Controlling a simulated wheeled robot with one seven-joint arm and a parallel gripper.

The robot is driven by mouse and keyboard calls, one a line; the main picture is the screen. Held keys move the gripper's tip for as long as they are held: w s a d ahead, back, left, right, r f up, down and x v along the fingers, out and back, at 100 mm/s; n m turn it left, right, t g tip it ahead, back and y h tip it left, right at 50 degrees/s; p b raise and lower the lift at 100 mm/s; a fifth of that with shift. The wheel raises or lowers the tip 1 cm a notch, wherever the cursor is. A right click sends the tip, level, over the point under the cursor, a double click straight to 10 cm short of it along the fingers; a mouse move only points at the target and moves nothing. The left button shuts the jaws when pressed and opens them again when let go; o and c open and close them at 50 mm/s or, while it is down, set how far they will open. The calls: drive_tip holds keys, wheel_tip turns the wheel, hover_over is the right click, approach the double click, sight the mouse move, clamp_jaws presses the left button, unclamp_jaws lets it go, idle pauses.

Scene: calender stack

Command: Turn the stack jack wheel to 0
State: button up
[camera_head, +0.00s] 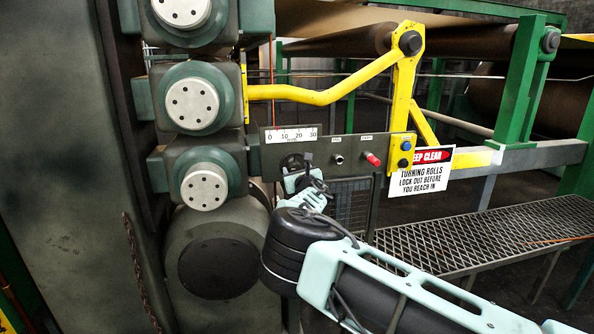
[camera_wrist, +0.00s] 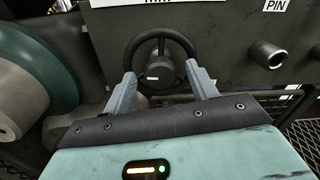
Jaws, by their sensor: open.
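The stack jack wheel is a small black handwheel with a hub in the wrist view (camera_wrist: 158,73), on a dark green panel. In the head view the wheel (camera_head: 291,161) is partly hidden by my gripper. A white scale (camera_head: 290,135) marked 0, 10, 20, 30 sits above it in the head view. Red shows near its low end; the exact reading is too small to tell. My gripper (camera_wrist: 161,78) is open, with one finger at each side of the wheel's lower half. I cannot tell whether the fingers touch the rim.
A metal socket (camera_wrist: 268,54) under a PIN label and a red knob (camera_head: 372,159) sit right of the wheel. Green-housed rolls (camera_head: 192,97) stand at left. A yellow arm (camera_head: 320,95) crosses above the panel. A warning sign (camera_head: 421,171) and grated walkway (camera_head: 480,235) lie right.

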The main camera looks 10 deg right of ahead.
drive_tip(key=c, duration=1)
drive_tip(key=shift+b, duration=0.35)
